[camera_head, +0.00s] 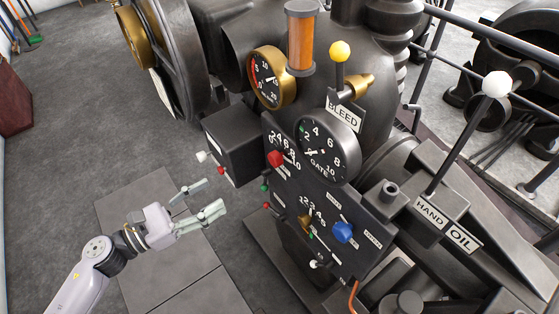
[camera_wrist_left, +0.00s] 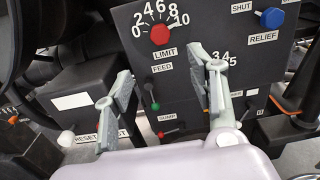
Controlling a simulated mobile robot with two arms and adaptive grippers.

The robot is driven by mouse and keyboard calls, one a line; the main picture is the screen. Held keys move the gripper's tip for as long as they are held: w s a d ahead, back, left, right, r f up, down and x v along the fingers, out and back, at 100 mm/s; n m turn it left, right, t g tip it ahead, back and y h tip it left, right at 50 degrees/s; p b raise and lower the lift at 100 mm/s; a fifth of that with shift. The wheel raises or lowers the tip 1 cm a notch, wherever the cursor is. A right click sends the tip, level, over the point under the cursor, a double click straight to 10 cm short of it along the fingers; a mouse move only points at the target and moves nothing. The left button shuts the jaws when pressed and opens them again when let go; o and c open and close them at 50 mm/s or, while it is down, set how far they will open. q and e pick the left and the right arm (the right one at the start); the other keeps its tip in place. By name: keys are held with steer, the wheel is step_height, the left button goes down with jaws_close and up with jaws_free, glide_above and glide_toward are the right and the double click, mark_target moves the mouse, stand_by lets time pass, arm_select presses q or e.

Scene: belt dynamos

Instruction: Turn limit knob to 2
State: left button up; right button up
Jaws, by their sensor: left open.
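The limit knob is a red knob on the dark panel. It shows in the head view (camera_head: 275,158) and near the top of the left wrist view (camera_wrist_left: 160,34). A white scale from 0 to 10 arcs over it, with the label LIMIT (camera_wrist_left: 165,53) below. I cannot tell which number the knob points at. My left gripper (camera_head: 214,194) is open and empty, left of the panel and apart from it. In the left wrist view its fingers (camera_wrist_left: 160,65) are spread, with the knob beyond and between them. My right gripper is not in view.
A green-tipped feed lever (camera_wrist_left: 154,106) and a red-tipped lever (camera_wrist_left: 161,134) sit below the knob. A blue relief knob (camera_head: 342,232) is to the right. A dark box (camera_head: 232,142) juts out left of the panel. The floor (camera_head: 100,150) at left is clear.

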mark_target(272, 162)
arm_select(q)
steer(key=p+x, duration=0.4)
steer(key=x, duration=1.2)
steer(key=shift+w+d, duration=0.25)
steer(key=shift+d, duration=0.25)
steer(key=shift+f, duration=0.1)
steer(key=c, duration=1.1)
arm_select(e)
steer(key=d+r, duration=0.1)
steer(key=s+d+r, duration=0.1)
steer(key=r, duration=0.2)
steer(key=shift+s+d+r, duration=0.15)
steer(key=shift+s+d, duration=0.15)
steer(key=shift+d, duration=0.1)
